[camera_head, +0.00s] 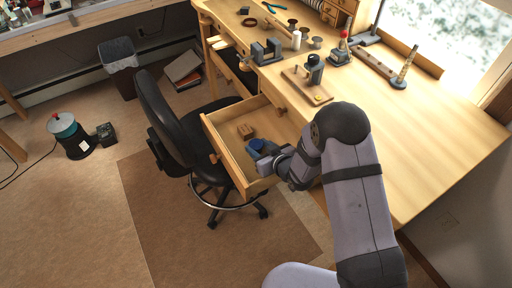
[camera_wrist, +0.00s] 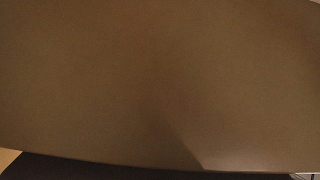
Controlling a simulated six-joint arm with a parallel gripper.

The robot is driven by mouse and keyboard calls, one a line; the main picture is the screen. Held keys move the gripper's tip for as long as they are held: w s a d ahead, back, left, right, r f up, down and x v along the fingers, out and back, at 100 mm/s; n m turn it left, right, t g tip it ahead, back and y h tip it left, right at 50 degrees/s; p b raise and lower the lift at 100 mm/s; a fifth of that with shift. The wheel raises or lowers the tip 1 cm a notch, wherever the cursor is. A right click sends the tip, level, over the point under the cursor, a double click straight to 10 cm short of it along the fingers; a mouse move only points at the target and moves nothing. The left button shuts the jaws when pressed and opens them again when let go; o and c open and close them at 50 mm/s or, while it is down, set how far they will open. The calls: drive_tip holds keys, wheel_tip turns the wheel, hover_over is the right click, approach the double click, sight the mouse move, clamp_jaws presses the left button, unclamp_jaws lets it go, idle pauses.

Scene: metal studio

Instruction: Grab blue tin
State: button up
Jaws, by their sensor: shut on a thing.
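The blue tin (camera_head: 256,145) is inside the open desk drawer (camera_head: 217,143), toward its right part. My gripper (camera_head: 261,155) reaches down into the drawer and is shut on the blue tin; my fingers hide part of it. I cannot tell whether the tin rests on the drawer floor or is lifted. The wrist view shows only a plain brown surface close up, with a dark strip along the bottom; the tin cannot be made out there.
A small wooden block (camera_head: 246,131) lies in the drawer behind the tin. The wooden desk (camera_head: 430,135) stands over the drawer, with tools toward its back. A black office chair (camera_head: 165,120) stands close to the drawer's left side. The desk's right part is clear.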

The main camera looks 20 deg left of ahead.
sight(259, 147)
drive_tip(key=shift+r, duration=0.1)
wheel_tip(259, 147, up, 9)
drive_tip(key=shift+b, duration=0.4)
drive_tip(key=shift+r, duration=0.4)
drive_tip(key=shift+r, duration=0.1)
